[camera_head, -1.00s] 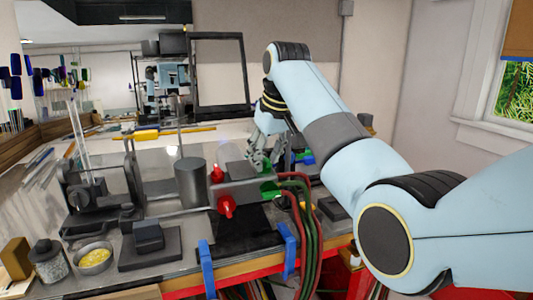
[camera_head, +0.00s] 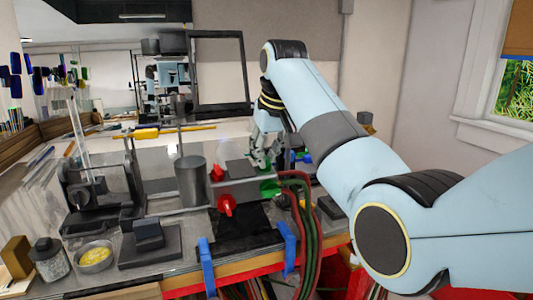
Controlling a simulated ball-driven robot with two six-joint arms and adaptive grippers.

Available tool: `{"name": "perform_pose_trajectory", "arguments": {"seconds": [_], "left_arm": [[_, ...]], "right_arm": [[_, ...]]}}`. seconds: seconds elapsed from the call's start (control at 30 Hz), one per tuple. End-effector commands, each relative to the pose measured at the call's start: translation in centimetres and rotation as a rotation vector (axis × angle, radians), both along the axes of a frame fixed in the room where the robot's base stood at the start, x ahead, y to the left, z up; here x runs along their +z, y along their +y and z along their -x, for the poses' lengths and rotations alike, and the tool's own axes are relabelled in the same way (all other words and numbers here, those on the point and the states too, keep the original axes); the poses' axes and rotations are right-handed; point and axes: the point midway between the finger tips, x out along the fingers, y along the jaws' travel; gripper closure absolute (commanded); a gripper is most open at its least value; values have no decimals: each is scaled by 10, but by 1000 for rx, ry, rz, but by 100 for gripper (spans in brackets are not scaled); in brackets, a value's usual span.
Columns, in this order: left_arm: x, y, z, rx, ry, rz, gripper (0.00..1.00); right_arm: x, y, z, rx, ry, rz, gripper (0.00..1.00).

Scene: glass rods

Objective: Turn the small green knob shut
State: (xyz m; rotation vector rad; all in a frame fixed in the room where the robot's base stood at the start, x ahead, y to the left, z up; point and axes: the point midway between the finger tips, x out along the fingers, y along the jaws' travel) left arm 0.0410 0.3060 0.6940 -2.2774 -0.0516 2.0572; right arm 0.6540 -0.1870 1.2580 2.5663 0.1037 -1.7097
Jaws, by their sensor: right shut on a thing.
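My right gripper (camera_head: 258,161) reaches down at the back of the grey burner block (camera_head: 250,190), its fingers together. It is shut on the small green knob, which its fingers hide almost wholly. A larger green knob (camera_head: 269,188) shows in front of the fingers, on the block's right part. A small red knob (camera_head: 216,173) and a larger red knob (camera_head: 226,205) are on the block's left part. My left gripper is not in view.
Red and green hoses (camera_head: 312,225) hang off the table edge right of the block. A dark grey cylinder (camera_head: 190,182) stands to its left. Blue clamps (camera_head: 206,265) grip the front edge. A bowl (camera_head: 95,257) and a jar (camera_head: 48,260) stand at the left front.

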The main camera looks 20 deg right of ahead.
Motion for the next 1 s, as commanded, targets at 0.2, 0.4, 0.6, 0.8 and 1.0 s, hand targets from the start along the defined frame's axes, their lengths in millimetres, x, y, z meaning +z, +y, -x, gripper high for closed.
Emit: {"name": "perform_pose_trajectory", "arguments": {"seconds": [0.2, 0.4, 0.6, 0.8, 1.0], "left_arm": [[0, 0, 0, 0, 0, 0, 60], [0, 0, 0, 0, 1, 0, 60], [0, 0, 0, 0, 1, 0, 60], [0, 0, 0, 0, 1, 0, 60], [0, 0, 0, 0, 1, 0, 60]], "right_arm": [[0, 1, 0, -173, 1, -31, 100], [0, 2, 0, -361, 1, -65, 100], [0, 2, -1, -547, 2, -98, 100], [1, 2, -1, -734, 4, -131, 100], [0, 2, -1, -922, 5, -164, 100]]}}
